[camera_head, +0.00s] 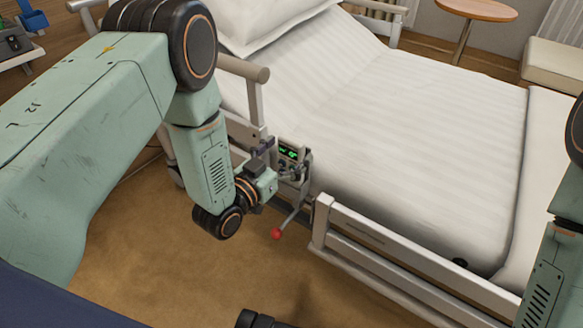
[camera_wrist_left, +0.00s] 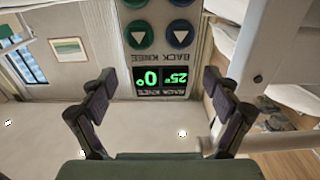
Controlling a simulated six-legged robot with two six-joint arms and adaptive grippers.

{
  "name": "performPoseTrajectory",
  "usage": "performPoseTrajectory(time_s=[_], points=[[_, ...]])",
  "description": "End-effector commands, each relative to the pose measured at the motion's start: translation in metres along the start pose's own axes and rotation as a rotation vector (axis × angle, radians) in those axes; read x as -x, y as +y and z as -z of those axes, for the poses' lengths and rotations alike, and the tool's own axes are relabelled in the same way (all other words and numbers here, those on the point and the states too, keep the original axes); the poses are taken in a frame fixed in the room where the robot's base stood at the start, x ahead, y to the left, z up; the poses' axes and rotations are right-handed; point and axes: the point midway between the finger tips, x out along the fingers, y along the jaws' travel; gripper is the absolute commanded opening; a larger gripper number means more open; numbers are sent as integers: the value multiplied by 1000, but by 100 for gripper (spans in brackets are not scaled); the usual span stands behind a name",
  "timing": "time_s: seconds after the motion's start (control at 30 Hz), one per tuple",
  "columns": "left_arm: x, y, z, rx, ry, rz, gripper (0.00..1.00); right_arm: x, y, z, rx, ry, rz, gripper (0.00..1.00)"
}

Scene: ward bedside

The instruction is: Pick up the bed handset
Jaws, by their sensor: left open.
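The bed handset (camera_head: 291,153) is a grey panel with a lit green display, upright at the bed's near side by the gap between the rails. In the left wrist view the handset (camera_wrist_left: 159,55) shows upside down, with green and blue arrow buttons and the readings 0° and 25°. My left gripper (camera_head: 275,160) is right at the handset in the head view, partly covering it. In the left wrist view its dark fingers (camera_wrist_left: 160,92) are spread, one on each side of the handset's display end. Whether they touch it I cannot tell. My right gripper is not in view.
The white bed (camera_head: 400,130) fills the middle and right. A grey side rail (camera_head: 395,257) runs along its near edge, and another rail (camera_head: 242,70) stands near the headboard. A lever with a red knob (camera_head: 276,233) hangs below the handset. The brown floor in front is clear.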

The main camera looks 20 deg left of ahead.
Motion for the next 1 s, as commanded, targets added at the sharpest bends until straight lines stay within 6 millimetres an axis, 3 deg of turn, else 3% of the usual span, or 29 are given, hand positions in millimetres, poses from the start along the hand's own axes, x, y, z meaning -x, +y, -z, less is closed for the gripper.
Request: performPoseTrajectory(time_s=[0.17,1.0], points=[[0,0,0,0,0,1,82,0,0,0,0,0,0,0],[1,0,0,0,-1,1,11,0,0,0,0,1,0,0]])
